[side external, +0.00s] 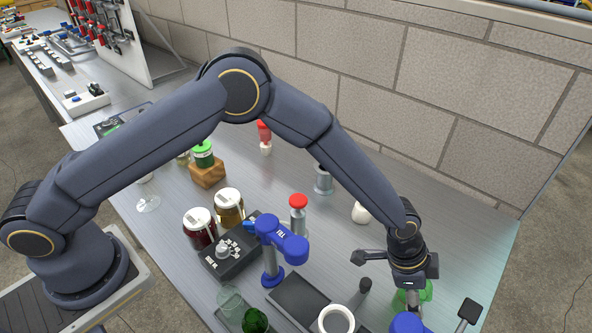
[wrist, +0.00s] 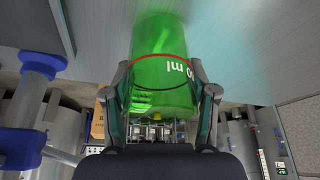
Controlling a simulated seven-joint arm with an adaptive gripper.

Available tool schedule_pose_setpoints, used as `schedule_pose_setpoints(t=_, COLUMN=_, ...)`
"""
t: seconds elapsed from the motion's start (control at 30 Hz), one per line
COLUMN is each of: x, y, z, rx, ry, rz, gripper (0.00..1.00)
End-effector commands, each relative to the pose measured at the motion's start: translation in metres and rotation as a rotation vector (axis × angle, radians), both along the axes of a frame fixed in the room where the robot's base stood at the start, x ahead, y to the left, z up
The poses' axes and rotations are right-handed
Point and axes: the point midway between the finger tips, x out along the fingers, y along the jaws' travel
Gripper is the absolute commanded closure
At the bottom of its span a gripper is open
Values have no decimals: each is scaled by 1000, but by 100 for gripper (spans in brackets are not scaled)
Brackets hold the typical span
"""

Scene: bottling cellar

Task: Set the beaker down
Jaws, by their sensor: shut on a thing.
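The beaker is green and see-through, with a dark and red ring and white "ml" lettering. It fills the top middle of the wrist view (wrist: 162,40). In the side external view only part of the beaker (side external: 400,299) shows, low on the right below my wrist. My gripper (wrist: 162,92) is shut on it, one finger against each side; it also shows in the side external view (side external: 412,298). I cannot tell whether the beaker's base touches the metal bench (side external: 465,258).
Left of my gripper stand a blue filling spout (side external: 283,240), a black knob box (side external: 231,252) and a white ring-shaped vessel (side external: 336,319). A dark paddle (side external: 468,311) is close on the right. A white round object (side external: 360,212) lies behind. The bench's right end looks clear.

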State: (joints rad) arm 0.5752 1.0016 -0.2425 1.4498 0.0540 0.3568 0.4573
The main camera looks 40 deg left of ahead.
Motion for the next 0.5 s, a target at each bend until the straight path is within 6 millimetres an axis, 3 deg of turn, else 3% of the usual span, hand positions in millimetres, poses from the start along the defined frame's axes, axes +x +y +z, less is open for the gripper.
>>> schedule_pose_setpoints(t=0.27, x=0, y=0, z=-2, rx=-1, ry=-1, rz=0, gripper=77)
schedule_pose_setpoints(t=0.3, x=0, y=0, z=-2, rx=-1, ry=-1, rz=0, gripper=40)
schedule_pose_setpoints(t=0.5, x=0, y=0, z=-2, rx=-1, ry=-1, rz=0, gripper=20)
